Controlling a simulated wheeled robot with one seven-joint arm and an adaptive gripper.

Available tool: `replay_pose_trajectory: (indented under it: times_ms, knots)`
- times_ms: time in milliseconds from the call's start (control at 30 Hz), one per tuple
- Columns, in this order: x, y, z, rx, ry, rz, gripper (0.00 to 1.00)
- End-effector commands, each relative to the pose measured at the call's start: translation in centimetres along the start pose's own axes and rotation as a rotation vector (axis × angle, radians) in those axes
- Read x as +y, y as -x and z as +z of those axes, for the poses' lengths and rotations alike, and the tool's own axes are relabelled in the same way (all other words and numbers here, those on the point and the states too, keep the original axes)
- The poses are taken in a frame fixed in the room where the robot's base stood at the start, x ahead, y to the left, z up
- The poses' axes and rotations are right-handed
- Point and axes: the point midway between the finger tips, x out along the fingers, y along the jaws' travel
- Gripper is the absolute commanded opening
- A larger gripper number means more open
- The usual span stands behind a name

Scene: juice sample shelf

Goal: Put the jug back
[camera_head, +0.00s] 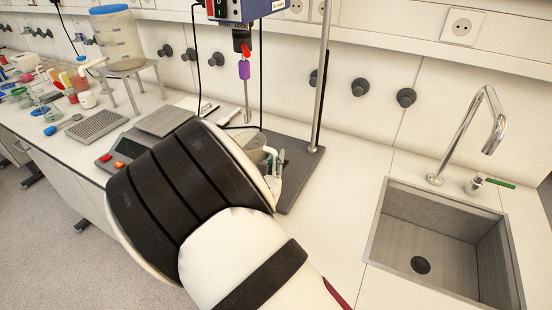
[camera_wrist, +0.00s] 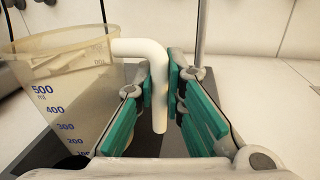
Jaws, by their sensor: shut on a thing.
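The jug (camera_wrist: 75,95) is a translucent measuring beaker with dark blue millilitre marks and a white handle (camera_wrist: 158,95). In the wrist view it stands at the left, looking upright, with pale contents and a thin light stick inside. My gripper (camera_wrist: 161,78) has its green-padded fingers on either side of the handle and is shut on it. In the head view the jug (camera_head: 250,141) is mostly hidden behind my arm, over the dark stirrer base. My gripper (camera_head: 275,165) shows only partly there. I cannot tell whether the jug touches the base.
The overhead stirrer (camera_head: 236,10) hangs above the dark base plate (camera_head: 298,170), with its rod (camera_head: 320,80) beside it. A balance (camera_head: 140,145) stands to the left, near a lidded container (camera_head: 117,35) on a stand. A sink (camera_head: 430,240) lies right, with clear bench between.

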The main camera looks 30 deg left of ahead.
Motion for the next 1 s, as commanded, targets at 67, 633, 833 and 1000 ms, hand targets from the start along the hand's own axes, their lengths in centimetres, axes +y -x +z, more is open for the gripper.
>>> replay_pose_trajectory:
  times_ms: [67, 633, 833, 1000]
  knots:
    - [0.0, 0.0, 0.0, -0.001, -0.001, 0.000, 0.00]
    - [0.0, 0.0, -0.3, 0.000, -0.001, 0.000, 0.31]
    - [0.0, 0.1, 0.1, -0.001, -0.001, 0.000, 0.31]
    - [0.1, 2.3, -0.1, 0.002, 0.001, 0.002, 0.31]
